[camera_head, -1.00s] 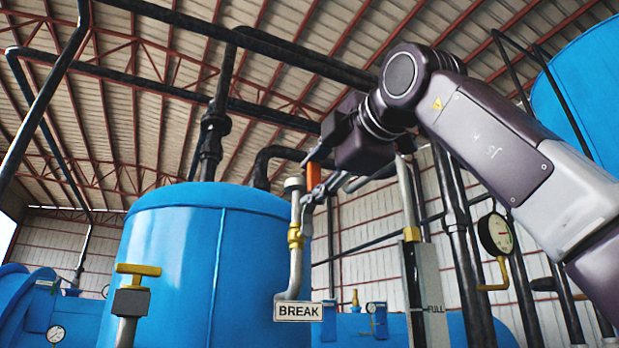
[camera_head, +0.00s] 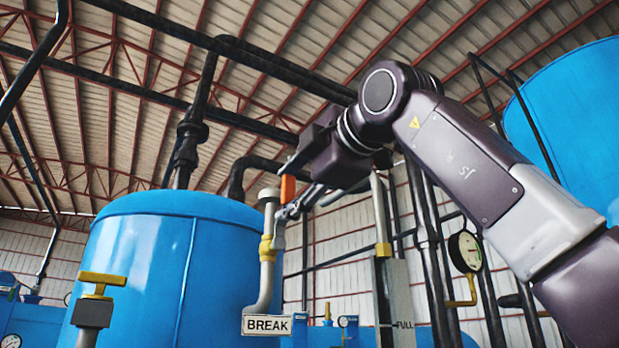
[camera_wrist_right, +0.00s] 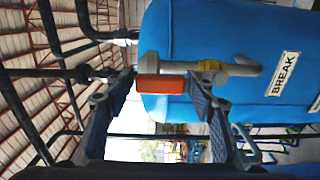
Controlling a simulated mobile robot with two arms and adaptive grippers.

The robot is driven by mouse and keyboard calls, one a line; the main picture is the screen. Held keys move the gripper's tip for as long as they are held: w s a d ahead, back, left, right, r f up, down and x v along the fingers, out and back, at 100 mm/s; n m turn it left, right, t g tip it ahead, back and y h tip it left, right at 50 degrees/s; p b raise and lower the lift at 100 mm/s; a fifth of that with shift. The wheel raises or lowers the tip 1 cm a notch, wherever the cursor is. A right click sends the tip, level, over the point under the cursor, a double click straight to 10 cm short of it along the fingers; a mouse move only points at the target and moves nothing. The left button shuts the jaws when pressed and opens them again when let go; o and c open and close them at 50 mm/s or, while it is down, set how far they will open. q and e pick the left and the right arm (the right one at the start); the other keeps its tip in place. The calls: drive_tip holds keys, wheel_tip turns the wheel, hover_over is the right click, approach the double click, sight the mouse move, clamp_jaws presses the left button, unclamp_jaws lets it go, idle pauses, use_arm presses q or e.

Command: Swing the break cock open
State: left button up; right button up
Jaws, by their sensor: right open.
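The break cock's orange handle (camera_head: 288,189) stands beside the top of a grey pipe (camera_head: 267,255) with a yellow collar, above the BREAK sign (camera_head: 267,325). My right gripper (camera_head: 287,191) is open at the orange handle. In the right wrist view, the orange handle (camera_wrist_right: 162,85) lies between the two spread fingers of my right gripper (camera_wrist_right: 160,82), with the grey pipe (camera_wrist_right: 235,68) just behind it. I cannot tell whether either finger touches the handle. My left gripper is not in view.
A large blue tank (camera_head: 165,265) stands behind the pipe. A valve with a yellow T-handle (camera_head: 102,279) is at lower left. A grey gauge column marked FULL (camera_head: 400,300) and a pressure dial (camera_head: 466,251) stand to the right, near my right arm.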

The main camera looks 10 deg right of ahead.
drive_tip(key=v, duration=1.1)
drive_tip(key=shift+s+d, duration=0.2)
